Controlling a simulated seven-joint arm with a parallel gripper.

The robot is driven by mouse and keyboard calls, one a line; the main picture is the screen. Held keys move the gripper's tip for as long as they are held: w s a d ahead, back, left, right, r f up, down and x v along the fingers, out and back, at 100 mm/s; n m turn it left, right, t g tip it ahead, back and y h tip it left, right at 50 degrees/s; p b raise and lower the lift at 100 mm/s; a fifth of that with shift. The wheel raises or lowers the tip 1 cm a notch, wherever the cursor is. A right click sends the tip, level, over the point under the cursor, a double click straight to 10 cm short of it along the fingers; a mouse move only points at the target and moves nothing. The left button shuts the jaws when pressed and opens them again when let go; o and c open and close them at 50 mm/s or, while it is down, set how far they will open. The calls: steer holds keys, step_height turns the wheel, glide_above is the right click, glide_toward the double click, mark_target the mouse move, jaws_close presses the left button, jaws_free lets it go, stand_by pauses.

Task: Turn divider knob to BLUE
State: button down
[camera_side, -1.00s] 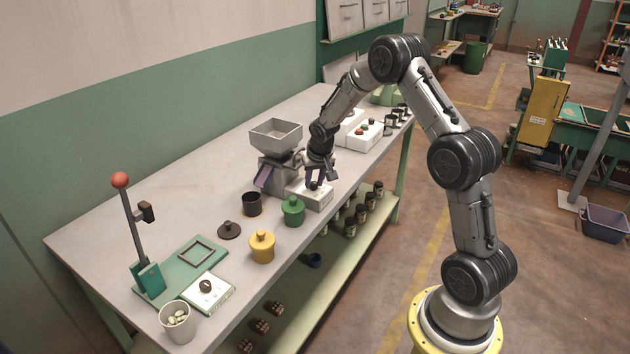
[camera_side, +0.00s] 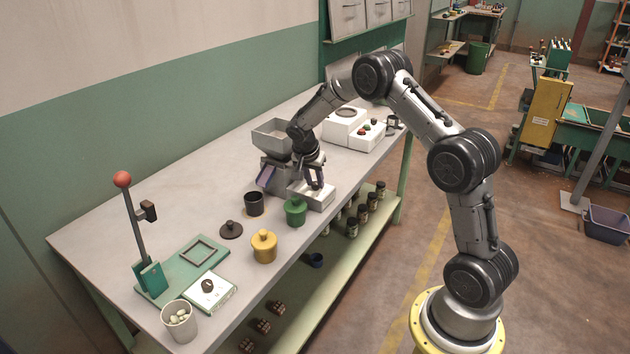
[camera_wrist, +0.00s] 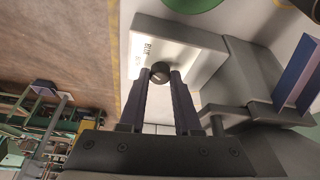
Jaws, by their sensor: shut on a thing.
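A white box (camera_side: 318,200) stands in front of the grey hopper machine (camera_side: 280,170). My gripper (camera_wrist: 160,76) is shut on this knob, one finger on each side. In the side view my gripper (camera_side: 317,187) reaches down to the box's top and hides the knob. Which way the knob points cannot be told.
A green jar (camera_side: 295,212), a yellow jar (camera_side: 264,247), a black cup (camera_side: 254,204) and a dark lid (camera_side: 231,230) stand nearby. The hopper funnel (camera_side: 275,138) is close to my wrist.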

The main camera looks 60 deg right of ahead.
stand_by(0.4)
steer(key=c, duration=0.6)
jaws_free()
steer(key=n, duration=0.2)
steer(key=n+t, duration=0.1)
steer(key=shift+s+n+y, duration=0.2)
steer(key=shift+n+y, duration=0.2)
steer(key=n, duration=0.2)
steer(key=n+t+y, duration=0.1)
steer(key=n, duration=0.1)
steer(key=shift+s+d+t, duration=0.15)
steer(key=shift+t, duration=0.15)
steer(key=shift+d+n+t+y, duration=0.15)
steer(key=shift+n+t+y, duration=0.35)
steer(key=shift+n, duration=1.6)
